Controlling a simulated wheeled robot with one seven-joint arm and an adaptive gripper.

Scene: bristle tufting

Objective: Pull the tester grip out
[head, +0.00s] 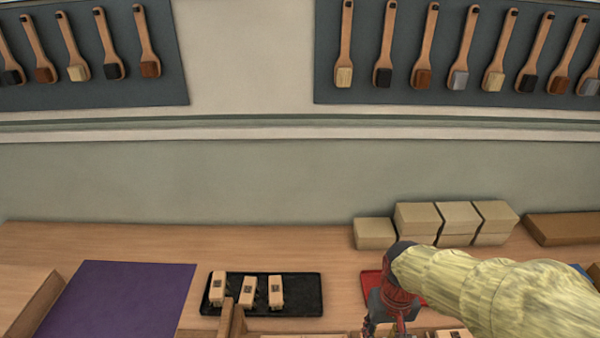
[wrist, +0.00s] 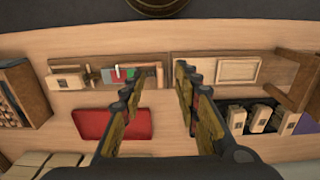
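My gripper (wrist: 158,76) is open in the wrist view, its two fingers apart with nothing between them. It is above the table; in the head view my gripper (head: 388,322) is at the lower edge, mostly cut off. In the wrist view, a wooden fixture (wrist: 100,88) lies ahead and left of the fingers. I cannot tell which part is the tester grip.
A black tray (head: 310,292) holds several small pale blocks (head: 247,292). A red mat (wrist: 92,126) lies below the fixture in the wrist view. A purple mat (head: 120,300) lies left. Stacked boxes (head: 417,217) stand by the back wall. Brushes (head: 345,75) hang above.

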